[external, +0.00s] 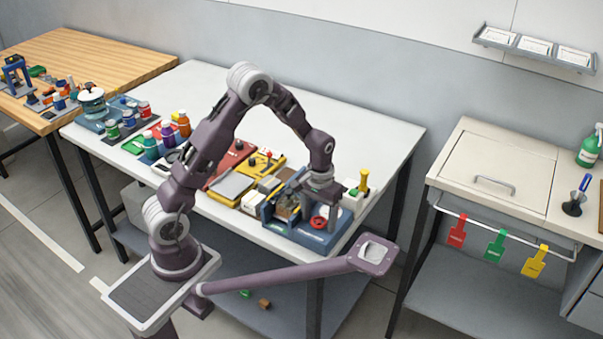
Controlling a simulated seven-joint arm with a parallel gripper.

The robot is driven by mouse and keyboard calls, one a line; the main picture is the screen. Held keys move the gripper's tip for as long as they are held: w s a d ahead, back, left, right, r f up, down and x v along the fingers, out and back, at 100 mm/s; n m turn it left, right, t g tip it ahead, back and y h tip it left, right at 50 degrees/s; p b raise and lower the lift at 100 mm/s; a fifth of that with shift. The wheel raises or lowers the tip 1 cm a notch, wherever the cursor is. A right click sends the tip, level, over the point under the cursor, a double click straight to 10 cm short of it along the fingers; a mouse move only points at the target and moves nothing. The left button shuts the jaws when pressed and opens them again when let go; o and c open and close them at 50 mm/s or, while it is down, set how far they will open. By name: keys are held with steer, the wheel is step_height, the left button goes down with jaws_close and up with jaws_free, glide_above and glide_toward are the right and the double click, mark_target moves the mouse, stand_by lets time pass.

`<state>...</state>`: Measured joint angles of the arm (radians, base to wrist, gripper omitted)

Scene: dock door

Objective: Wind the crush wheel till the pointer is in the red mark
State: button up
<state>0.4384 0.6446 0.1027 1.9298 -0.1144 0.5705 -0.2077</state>
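A red wheel (319,223), likely the crush wheel, sits on the front of a blue machine (290,231) at the front right of the white table. The pointer and red mark are too small to make out. My gripper (332,211) hangs from the wrist just above and beside the red wheel, pointing down. I cannot tell whether it touches the wheel. Its fingers are small and partly merge with the machine behind, so their opening is not clear. A brownish block (287,207) shows in the machine's left part.
A yellow-handled tool (363,181) stands right of the machine. A yellow tray (236,186), a red board (224,166) and several coloured jars (167,132) lie to the left. The table's back right (370,130) is clear. A purple arm-like bar with a square plate (372,254) extends in front.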

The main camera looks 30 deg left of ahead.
mark_target(318, 221)
step_height(318, 221, up, 7)
stand_by(0.4)
steer(key=shift+r, duration=0.1)
steer(key=s+a+r+t, duration=0.3)
steer(key=s+a+r, duration=0.6)
steer(key=r, duration=0.4)
steer(key=s+a+r+t, duration=0.1)
steer(key=s+a, duration=0.3)
steer(key=s, duration=0.6)
steer(key=shift+s+a+n+t, duration=0.2)
steer(key=shift+s+n+t, duration=0.1)
steer(key=shift+t, duration=0.5)
steer(key=shift+w, duration=0.1)
